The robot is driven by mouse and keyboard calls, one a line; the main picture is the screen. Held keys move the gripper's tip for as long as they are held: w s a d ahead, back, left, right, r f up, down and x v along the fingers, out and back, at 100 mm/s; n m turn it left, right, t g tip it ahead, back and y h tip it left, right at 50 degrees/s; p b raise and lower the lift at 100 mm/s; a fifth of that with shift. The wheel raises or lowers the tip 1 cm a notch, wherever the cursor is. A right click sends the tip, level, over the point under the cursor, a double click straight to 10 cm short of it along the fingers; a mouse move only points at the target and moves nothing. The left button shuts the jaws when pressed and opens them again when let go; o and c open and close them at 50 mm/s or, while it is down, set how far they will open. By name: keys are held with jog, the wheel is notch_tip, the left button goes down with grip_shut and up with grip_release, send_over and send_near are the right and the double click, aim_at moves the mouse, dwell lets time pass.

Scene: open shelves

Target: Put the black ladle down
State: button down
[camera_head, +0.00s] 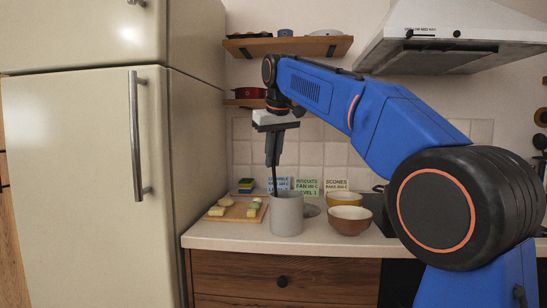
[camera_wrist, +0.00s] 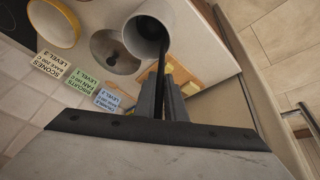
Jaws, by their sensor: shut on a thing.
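My gripper (camera_head: 273,160) points down above the counter and is shut on the black ladle (camera_head: 275,180). The ladle's thin dark handle runs down from the fingers into the mouth of a grey cylindrical container (camera_head: 287,220). The ladle's lower end is hidden inside the container. In the wrist view, the ladle (camera_wrist: 167,45) runs from between the fingertips (camera_wrist: 162,80) to the container's opening (camera_wrist: 148,38). I cannot tell whether it touches the bottom.
A cutting board (camera_head: 238,214) with food lies left of the container. A brown bowl (camera_head: 350,222) and a yellow bowl (camera_head: 344,198) stand to its right. A round grey metal item (camera_wrist: 112,55) lies beside it. Recipe cards (camera_head: 307,186) stand behind. A fridge (camera_head: 190,150) bounds the left.

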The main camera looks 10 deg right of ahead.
jog(key=c, duration=1.8)
grip_release()
jog(key=v, duration=1.2)
jog(key=shift+r, duration=0.15)
jog(key=s+d+f+m, duration=0.1)
jog(key=s+d+f, duration=0.3)
jog(key=s+f, duration=0.8)
jog(key=s+d+f+m, duration=0.1)
jog(key=s+d+f, duration=0.3)
jog(key=s+f, duration=0.8)
jog(key=s+d+f+m, duration=0.1)
jog(key=s+d+f, duration=0.2)
jog(key=s+f, duration=0.9)
jog(key=shift+d+f, duration=0.2)
jog(key=shift+f, duration=3.4)
jog(key=shift+d+f, duration=0.2)
jog(key=shift+f, duration=3.45)
